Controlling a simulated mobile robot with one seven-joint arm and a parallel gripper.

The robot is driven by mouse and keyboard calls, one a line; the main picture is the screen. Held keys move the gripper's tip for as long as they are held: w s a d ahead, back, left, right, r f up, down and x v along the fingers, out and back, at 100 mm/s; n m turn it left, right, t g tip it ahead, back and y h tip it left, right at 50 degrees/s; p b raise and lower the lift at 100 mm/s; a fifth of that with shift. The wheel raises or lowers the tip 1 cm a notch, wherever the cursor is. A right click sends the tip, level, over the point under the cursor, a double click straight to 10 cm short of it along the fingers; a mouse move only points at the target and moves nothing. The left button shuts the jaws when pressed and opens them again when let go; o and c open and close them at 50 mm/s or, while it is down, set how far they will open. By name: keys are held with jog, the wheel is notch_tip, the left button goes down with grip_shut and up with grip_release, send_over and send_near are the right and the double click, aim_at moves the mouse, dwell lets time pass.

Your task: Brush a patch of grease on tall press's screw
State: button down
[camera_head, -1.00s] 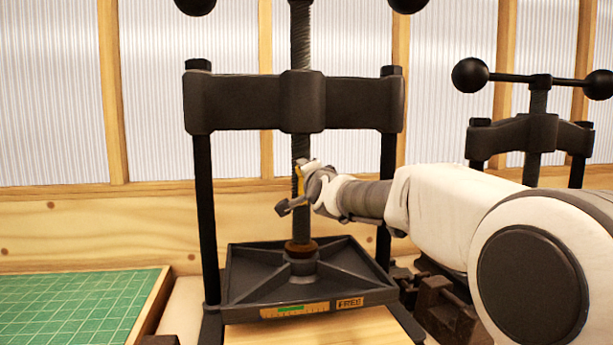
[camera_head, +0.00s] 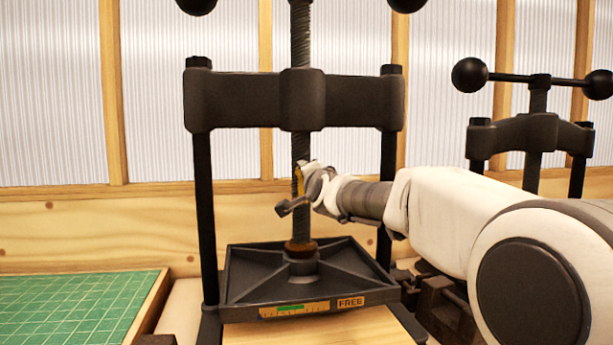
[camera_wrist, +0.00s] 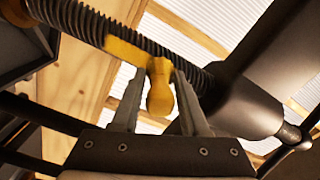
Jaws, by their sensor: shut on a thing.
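The tall press (camera_head: 302,100) stands in the middle of the head view. Its dark threaded screw (camera_head: 301,225) runs upright through the crossbeam to the platen (camera_head: 250,283). A brown ring (camera_head: 300,247) circles the screw's lower end. My gripper (camera_head: 296,190) is at the screw, below the crossbeam. It is shut on a yellow-brown brush (camera_head: 299,180). In the wrist view, the brush (camera_wrist: 160,88) sits between both fingers of my gripper (camera_wrist: 158,95), with its flat yellow end over the screw (camera_wrist: 95,28). I cannot tell whether it touches the thread. No grease patch can be made out.
A shorter press (camera_head: 530,135) stands at the right, behind my arm. A green cutting mat (camera_head: 75,305) in a wooden frame lies at the left. The press's posts flank my gripper. A label reading FREE (camera_head: 350,302) is on the platen's front.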

notch_tip(320, 180, down, 6)
jog(key=b, duration=0.6)
jog(key=shift+b, duration=0.4)
jog(key=shift+f, duration=0.25)
notch_tip(320, 180, down, 3)
jog(key=b, duration=0.3)
jog(key=shift+r, duration=0.15)
jog(key=s+d+b, duration=0.1)
jog(key=s+b, duration=0.4)
jog(key=s, duration=0.1)
jog(key=shift+d, duration=0.1)
